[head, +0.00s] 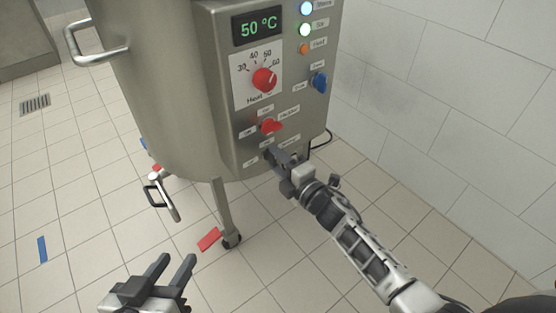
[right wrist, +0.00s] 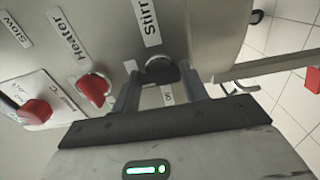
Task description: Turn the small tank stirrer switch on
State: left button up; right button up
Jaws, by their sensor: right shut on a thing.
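The stirrer switch is a dark knob (right wrist: 161,70) on the tank's steel control panel, beside a label reading "Stirr…" in the right wrist view. A small label, partly covered, sits on its other side. My right gripper (right wrist: 163,92) has one finger on each side of the knob and is shut on it. In the head view my right gripper (head: 271,153) is at the panel's lower part and hides the knob. My left gripper (head: 175,264) is open and empty, low in the picture and away from the tank.
The red heater switch (head: 269,126) is just above my right gripper. The red heat dial (head: 264,79), blue knob (head: 319,82) and 50 °C display (head: 257,27) are higher. A valve handle (head: 160,195) and wheeled leg (head: 225,210) stand below the tank.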

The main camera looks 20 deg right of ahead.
pick_arm(q)
jog(key=shift+s, duration=0.1)
pick_arm(e)
jog(key=o, duration=1)
pick_arm(q)
jog(key=f+p, duration=0.1)
jog(key=f+g+p, duration=0.1)
jog(key=shift+s+a+f+g+y+p, duration=0.1)
jog(key=shift+s+a+g+y+p, duration=0.05)
jog(key=shift+a+g+y+p, duration=0.2)
pick_arm(e)
jog(key=v, duration=1.6)
